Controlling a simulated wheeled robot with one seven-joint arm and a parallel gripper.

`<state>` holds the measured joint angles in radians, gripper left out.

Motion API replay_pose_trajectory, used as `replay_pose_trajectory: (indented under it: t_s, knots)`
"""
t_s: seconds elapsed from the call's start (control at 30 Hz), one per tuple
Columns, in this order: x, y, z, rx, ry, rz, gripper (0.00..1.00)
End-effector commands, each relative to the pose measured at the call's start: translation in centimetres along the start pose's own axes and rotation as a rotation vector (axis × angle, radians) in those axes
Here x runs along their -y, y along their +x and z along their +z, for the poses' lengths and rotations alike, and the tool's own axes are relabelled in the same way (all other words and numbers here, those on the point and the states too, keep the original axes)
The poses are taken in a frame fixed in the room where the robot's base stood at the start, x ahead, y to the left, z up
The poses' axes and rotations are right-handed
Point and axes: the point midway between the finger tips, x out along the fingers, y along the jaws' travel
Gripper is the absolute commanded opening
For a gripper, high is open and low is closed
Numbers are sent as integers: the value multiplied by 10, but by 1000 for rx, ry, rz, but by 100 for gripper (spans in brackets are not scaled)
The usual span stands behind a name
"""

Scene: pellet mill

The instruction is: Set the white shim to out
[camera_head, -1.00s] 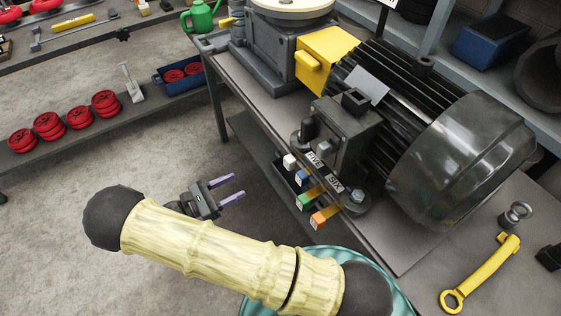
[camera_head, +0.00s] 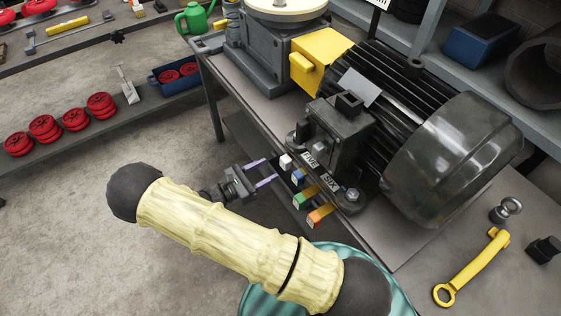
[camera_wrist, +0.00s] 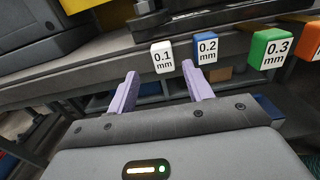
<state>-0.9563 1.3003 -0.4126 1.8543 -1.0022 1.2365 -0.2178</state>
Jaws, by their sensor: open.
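The white shim (camera_head: 286,161) has a white block end marked "0.1 mm", which shows in the wrist view (camera_wrist: 162,57). It sits at the motor foot, leftmost in a row of coloured shims. The blue shim (camera_wrist: 206,48), marked 0.2 mm, is right beside it. My gripper (camera_head: 265,172) is open and empty, its lilac fingers pointing toward the row. In the wrist view the fingertips (camera_wrist: 160,72) lie below the white and blue blocks, with the white block between them in the picture. I see no contact with the white block.
The green shim (camera_head: 303,199) and orange shim (camera_head: 320,215) stick out farther right. The motor (camera_head: 440,150) stands on the grey bench above them. A yellow wrench (camera_head: 470,268) lies on the bench at right. Open floor lies to the left.

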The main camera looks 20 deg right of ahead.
Motion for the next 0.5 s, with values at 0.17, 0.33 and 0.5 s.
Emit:
replay_pose_trajectory:
  t_s: [0.17, 0.33, 0.5]
  knots:
    - [0, 28, 1, 2, -1, 5, 51]
    - [-2, 42, 0, 0, -1, 15, 51]
    - [-1, 49, 0, -1, 0, 10, 51]
